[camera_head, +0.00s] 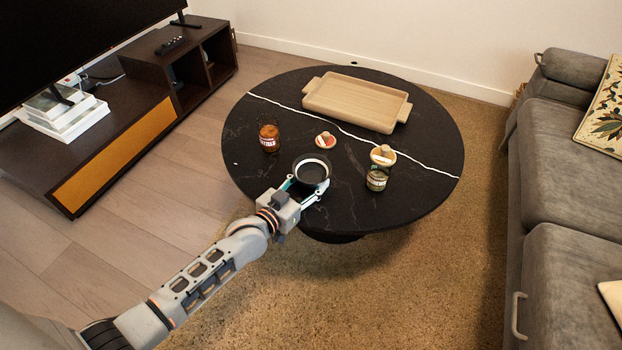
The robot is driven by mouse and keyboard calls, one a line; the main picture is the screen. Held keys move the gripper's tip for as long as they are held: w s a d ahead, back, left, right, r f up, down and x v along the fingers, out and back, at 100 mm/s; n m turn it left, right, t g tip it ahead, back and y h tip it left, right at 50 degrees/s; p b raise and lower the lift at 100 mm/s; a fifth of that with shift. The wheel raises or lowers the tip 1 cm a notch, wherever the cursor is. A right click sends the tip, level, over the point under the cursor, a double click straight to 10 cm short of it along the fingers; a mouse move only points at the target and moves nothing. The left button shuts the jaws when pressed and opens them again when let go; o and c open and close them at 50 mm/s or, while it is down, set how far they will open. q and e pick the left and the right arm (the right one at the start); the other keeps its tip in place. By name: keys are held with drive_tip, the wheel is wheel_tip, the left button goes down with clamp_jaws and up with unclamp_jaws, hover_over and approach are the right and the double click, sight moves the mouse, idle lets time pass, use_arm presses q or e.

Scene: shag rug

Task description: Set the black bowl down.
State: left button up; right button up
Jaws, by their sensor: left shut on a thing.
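The black bowl (311,171) has a pale rim and shows near the front edge of the round black table (262,190). My left gripper (306,182) reaches in from the lower left and is shut on the bowl's near side. The bowl looks over the tabletop; I cannot tell whether its base touches it. My right gripper is not in view.
A wooden tray (357,98) lies at the table's back. A grey sofa (570,180) is at right.

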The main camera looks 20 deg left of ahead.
use_arm(q)
drive_tip(key=shift+f, duration=0.25)
drive_tip(key=o, duration=1.2)
drive_tip(key=shift+f, duration=0.15)
